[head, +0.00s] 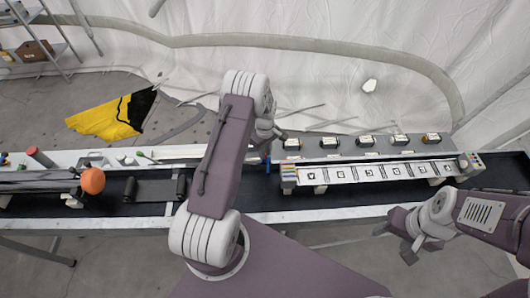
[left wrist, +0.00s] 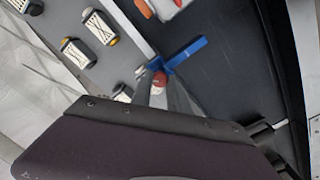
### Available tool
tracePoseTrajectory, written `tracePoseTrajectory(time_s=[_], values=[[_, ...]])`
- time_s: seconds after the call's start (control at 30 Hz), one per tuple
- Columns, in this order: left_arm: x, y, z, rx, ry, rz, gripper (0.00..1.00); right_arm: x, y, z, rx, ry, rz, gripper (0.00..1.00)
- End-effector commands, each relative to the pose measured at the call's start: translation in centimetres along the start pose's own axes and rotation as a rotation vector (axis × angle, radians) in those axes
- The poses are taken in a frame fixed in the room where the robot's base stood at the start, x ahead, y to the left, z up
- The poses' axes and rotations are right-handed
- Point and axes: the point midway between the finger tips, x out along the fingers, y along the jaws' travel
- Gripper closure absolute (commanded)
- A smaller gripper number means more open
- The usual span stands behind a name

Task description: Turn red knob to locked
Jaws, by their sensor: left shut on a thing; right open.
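In the left wrist view, a small red knob (left wrist: 158,79) with a pale part below it sits between the grey fingers of my left gripper (left wrist: 168,88). The fingers are closed around it. A blue bar (left wrist: 186,53) lies just beyond the fingertips, at the edge of the black surface; whether it joins the knob I cannot tell. In the head view, my left gripper (head: 266,137) is over the back edge of the bench, mostly behind its own arm, and the knob is hidden there. My right gripper (head: 411,247) is open and empty in front of the bench, at the right.
A long rail with marked squares (head: 375,172) stands on the bench, right of my left gripper. Several black cylinders with pale labels (head: 366,141) line up behind it. An orange ball (head: 93,181) and a red-topped cylinder (head: 40,157) are at the left. A yellow cloth (head: 105,119) lies behind.

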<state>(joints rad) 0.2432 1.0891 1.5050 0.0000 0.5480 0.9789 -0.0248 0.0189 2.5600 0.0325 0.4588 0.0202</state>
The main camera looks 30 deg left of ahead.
Motion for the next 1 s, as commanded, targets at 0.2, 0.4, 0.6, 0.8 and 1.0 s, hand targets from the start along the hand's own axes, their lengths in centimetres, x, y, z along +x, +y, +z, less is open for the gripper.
tracePoseTrajectory(time_s=[0.2, 0.4, 0.6, 0.8, 1.0], values=[[0.2, 0.1, -0.1, 0.128, 0.002, 0.002, 1.0, 1.0, 0.0, 0.1, 0.0, 0.0, 0.0, 0.42], [0.2, 0.1, -0.1, 0.299, 0.002, 0.002, 1.0, 1.9, 0.0, 0.2, 0.0, 0.0, 0.0, 0.42], [0.1, 0.1, -0.1, 0.465, 0.002, 0.002, 1.0, 2.6, 0.1, 0.3, 0.0, 0.0, 0.0, 0.42], [0.0, 0.1, -0.1, 0.6, 0.003, 0.002, 1.0, 3.1, 0.1, 0.3, 0.0, 0.0, 0.0, 0.42], [0.0, 0.1, -0.1, 0.692, 0.003, 0.002, 1.0, 3.3, 0.1, 0.3, 0.0, 0.0, 0.0, 0.42]])
